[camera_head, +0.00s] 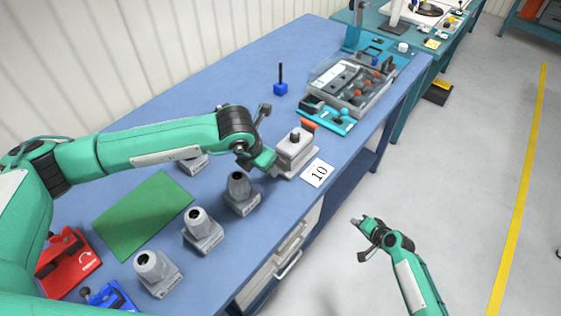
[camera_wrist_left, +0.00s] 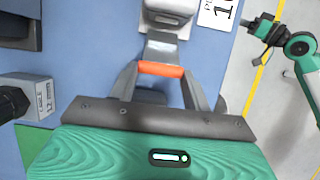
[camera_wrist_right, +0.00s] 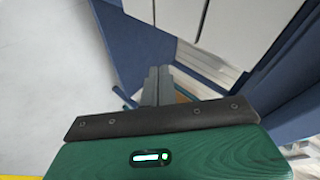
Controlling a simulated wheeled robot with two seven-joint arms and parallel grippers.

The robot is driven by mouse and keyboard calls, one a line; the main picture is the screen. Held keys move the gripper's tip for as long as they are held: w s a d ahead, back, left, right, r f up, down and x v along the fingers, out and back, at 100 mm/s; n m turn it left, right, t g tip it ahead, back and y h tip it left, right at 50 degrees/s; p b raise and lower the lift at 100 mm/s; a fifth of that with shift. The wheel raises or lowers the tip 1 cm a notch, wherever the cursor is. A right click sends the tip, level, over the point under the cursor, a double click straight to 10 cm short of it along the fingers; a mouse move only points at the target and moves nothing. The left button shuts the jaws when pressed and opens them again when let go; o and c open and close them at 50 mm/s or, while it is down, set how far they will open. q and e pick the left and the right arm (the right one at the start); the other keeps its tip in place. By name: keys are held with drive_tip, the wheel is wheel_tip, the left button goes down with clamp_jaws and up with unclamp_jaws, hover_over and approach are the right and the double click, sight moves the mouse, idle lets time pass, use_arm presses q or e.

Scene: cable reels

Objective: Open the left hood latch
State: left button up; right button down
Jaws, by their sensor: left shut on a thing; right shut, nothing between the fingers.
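A grey connector hood (camera_head: 294,146) with a dark round top stands on the bench beside a card marked 10. It also shows in the left wrist view (camera_wrist_left: 172,8) at the top. My left gripper (camera_head: 268,164) is at its left side. In the left wrist view the fingers (camera_wrist_left: 160,80) are shut on the left latch, whose orange grip bar (camera_wrist_left: 160,69) spans between them; a grey lever (camera_wrist_left: 160,46) runs from the bar to the hood. In the head view this latch is hidden by the gripper. Another orange latch grip (camera_head: 308,125) shows at the hood's right. My right gripper (camera_head: 360,222) is shut and empty beside the bench.
The number card (camera_head: 318,173) lies right of the hood. Several grey connectors, such as the nearest one (camera_head: 241,194), stand left of it near the front edge. A green mat (camera_head: 142,214) lies further left. A grey tray of parts (camera_head: 330,70) stands beyond the hood.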

use_arm(q)
drive_tip(key=shift+s+f, duration=0.15)
drive_tip(key=shift+f, duration=0.05)
use_arm(e)
drive_tip(key=w+a+r+t+y, duration=0.1)
drive_tip(key=w+a+r+y, duration=0.1)
drive_tip(key=r, duration=0.7)
drive_tip(key=w+a+r+t+y, duration=0.1)
drive_tip(key=w+a+r+y, duration=0.15)
drive_tip(key=r, duration=0.65)
drive_tip(key=w+a+r+y, duration=0.2)
drive_tip(key=r, duration=0.7)
drive_tip(key=s+a+r+n+g+y, duration=0.4)
drive_tip(key=s+a+r+n, duration=0.15)
drive_tip(key=a, duration=0.25)
drive_tip(key=shift+n, duration=0.45)
drive_tip(key=x, duration=0.7)
drive_tip(key=f+x, duration=0.1)
drive_tip(key=x, duration=0.2)
drive_tip(key=shift+a, duration=0.4)
drive_tip(key=s, duration=0.1)
drive_tip(key=s+a+f, duration=0.1)
drive_tip(key=shift+s+a+f, duration=0.2)
drive_tip(key=shift+s+a, duration=0.05)
drive_tip(key=shift+s, duration=0.1)
drive_tip(key=shift+s+a+f, duration=0.1)
drive_tip(key=shift+s+a, duration=0.1)
drive_tip(key=shift+s, duration=0.05)
use_arm(q)
drive_tip(key=shift+r, duration=0.1)
